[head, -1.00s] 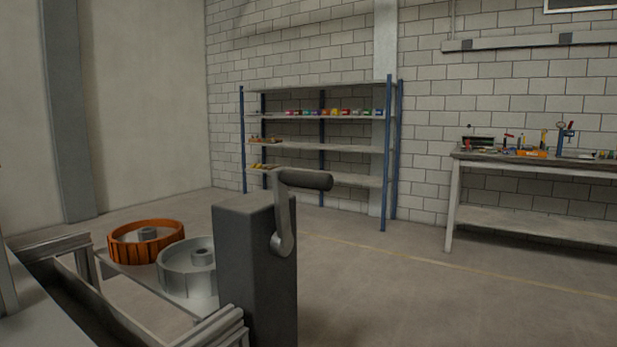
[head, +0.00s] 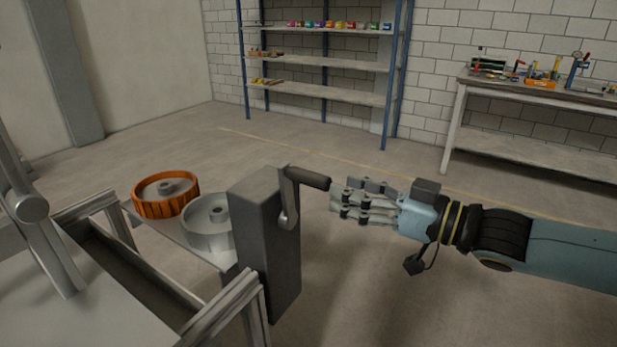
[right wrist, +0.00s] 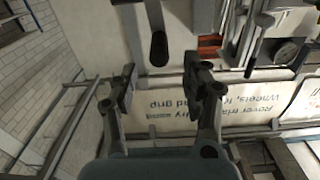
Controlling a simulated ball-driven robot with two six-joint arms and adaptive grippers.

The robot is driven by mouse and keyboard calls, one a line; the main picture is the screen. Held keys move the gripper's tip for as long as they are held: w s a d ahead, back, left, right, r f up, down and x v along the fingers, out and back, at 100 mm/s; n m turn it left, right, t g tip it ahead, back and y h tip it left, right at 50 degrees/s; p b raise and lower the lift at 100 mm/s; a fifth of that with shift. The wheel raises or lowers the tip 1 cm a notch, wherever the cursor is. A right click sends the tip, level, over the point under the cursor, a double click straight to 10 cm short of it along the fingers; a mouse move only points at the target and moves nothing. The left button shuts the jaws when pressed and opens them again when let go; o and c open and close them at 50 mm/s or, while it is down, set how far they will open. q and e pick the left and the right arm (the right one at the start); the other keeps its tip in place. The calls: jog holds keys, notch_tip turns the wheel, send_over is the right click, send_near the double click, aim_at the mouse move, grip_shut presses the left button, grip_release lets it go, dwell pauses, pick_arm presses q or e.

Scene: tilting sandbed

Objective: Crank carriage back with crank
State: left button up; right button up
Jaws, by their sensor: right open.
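The crank (head: 290,200) is a grey metal arm on the side of a dark upright post (head: 262,240). Its dark cylindrical handle (head: 311,179) points right, at the top of the crank arm. My right gripper (head: 337,201) is open and empty, just right of the handle's end, with its fingers toward it. In the right wrist view the handle (right wrist: 158,48) lies ahead of and between the open fingertips (right wrist: 166,82), apart from them. I cannot make out the carriage for certain. My left gripper is not in view.
An orange wheel (head: 166,196) and a grey wheel (head: 209,225) sit on a small shelf left of the post. A metal frame (head: 235,310) edges the bed in front. Shelving (head: 320,62) and a workbench (head: 540,92) stand far back, with clear floor between.

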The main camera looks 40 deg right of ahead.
aim_at(330, 182)
jog(key=x, duration=0.4)
jog(key=shift+d+r, duration=0.1)
jog(key=shift+r, duration=0.05)
jog(key=shift+p+x, duration=0.75)
jog(key=shift+x, duration=0.9)
jog(key=shift+w+a, duration=0.3)
jog(key=shift+w, duration=0.25)
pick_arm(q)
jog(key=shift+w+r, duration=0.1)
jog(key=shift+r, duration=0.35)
pick_arm(e)
jog(key=shift+c, duration=0.3)
grip_shut()
pick_arm(q)
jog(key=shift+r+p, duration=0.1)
jog(key=shift+p, duration=0.2)
